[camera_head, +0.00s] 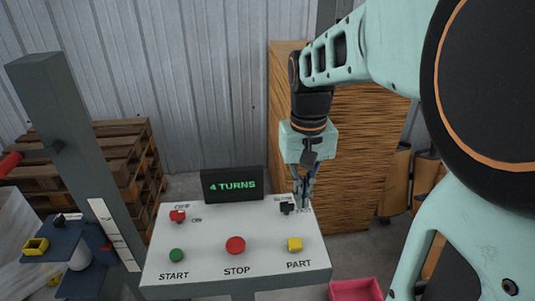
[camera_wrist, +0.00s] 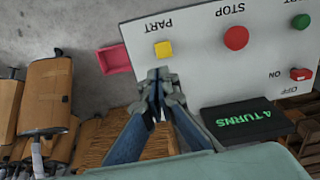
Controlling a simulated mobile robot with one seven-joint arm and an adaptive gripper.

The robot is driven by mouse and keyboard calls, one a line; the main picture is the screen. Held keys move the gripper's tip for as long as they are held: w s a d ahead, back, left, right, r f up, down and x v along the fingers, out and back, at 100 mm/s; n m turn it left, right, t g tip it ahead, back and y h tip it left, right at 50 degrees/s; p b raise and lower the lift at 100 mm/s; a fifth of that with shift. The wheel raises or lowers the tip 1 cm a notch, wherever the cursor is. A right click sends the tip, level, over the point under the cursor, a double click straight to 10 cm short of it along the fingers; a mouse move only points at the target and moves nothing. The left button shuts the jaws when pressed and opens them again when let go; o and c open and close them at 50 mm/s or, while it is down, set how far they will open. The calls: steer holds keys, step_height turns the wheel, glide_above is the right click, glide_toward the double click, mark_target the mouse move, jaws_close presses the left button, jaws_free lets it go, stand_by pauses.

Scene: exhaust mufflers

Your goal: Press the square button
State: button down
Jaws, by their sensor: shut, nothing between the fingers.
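The square button is yellow (camera_head: 294,244) and sits on the right of the white control panel (camera_head: 205,240), above the word PART. It also shows in the wrist view (camera_wrist: 163,49), just beyond my fingertips. My gripper (camera_head: 303,203) is shut and empty, pointing down over the panel's back right corner, near a black switch (camera_head: 287,207). In the wrist view my closed fingertips (camera_wrist: 160,74) appear close to the yellow button, with a gap between them in the picture. I cannot tell the fingertips' exact height above the panel.
A green START button (camera_head: 177,255), a red STOP button (camera_head: 236,245) and a red switch (camera_head: 178,215) share the panel. A black display (camera_head: 232,184) reading 4 TURNS stands at its back edge. A pink bin (camera_head: 356,290) is at the right, wooden pallets (camera_head: 130,155) at the left.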

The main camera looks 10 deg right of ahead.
mark_target(295, 242)
steer(key=shift+w+a+r, duration=0.15)
steer(key=shift+w+r, duration=0.1)
step_height(295, 242, down, 14)
stand_by(0.8)
